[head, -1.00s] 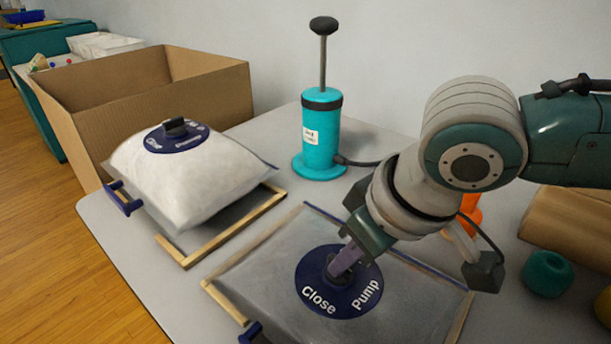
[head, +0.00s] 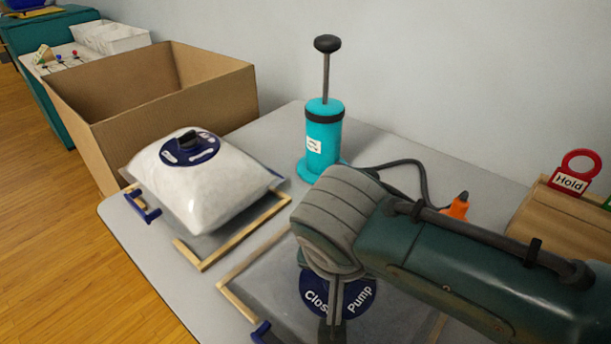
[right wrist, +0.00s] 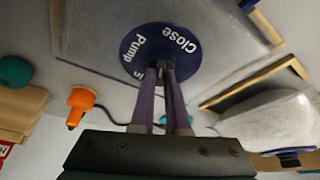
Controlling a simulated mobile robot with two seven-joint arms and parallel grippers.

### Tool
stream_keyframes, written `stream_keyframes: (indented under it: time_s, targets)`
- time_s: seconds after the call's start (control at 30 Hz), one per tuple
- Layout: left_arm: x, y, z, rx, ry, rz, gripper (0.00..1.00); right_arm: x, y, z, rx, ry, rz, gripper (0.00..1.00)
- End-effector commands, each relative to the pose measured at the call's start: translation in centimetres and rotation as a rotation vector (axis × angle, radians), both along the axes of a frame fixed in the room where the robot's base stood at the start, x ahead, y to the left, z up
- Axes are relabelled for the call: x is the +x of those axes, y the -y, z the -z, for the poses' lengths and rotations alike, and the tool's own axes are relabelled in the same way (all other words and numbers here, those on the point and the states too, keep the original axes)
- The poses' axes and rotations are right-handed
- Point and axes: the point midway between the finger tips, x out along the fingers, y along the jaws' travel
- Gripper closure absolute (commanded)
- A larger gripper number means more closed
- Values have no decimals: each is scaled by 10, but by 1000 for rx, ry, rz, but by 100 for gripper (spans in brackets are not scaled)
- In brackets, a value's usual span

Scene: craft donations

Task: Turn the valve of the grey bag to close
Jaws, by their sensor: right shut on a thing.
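The grey bag (head: 262,282) lies flat on the table in the head view, partly hidden behind my right arm. Its round blue valve disc (head: 312,291) has white "Close" and "Pump" labels. The right wrist view shows the disc (right wrist: 186,48) and the bag (right wrist: 95,38) from above. My right gripper (right wrist: 161,70) is shut on the small dark valve knob near the disc's middle. The fingers cover most of the knob, so I cannot tell which label it points to. My left gripper is not in view.
A plump white bag (head: 200,190) with its own valve lies left of the grey bag. A teal hand pump (head: 322,148) stands behind, its hose leading to an orange nozzle (head: 456,207). A cardboard box (head: 165,122) is at back left. A red "Hold" tag (head: 572,180) stands at right.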

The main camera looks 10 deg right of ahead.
Motion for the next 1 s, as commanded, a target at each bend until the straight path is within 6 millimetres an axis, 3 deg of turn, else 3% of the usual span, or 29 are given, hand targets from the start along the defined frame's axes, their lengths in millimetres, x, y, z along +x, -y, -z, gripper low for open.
stream_keyframes:
  time_s: [0.5,1.0]
  targets:
    - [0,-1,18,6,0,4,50,3,-4,2,1,1,381,100]
    - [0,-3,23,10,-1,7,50,4,-3,0,-1,3,479,100]
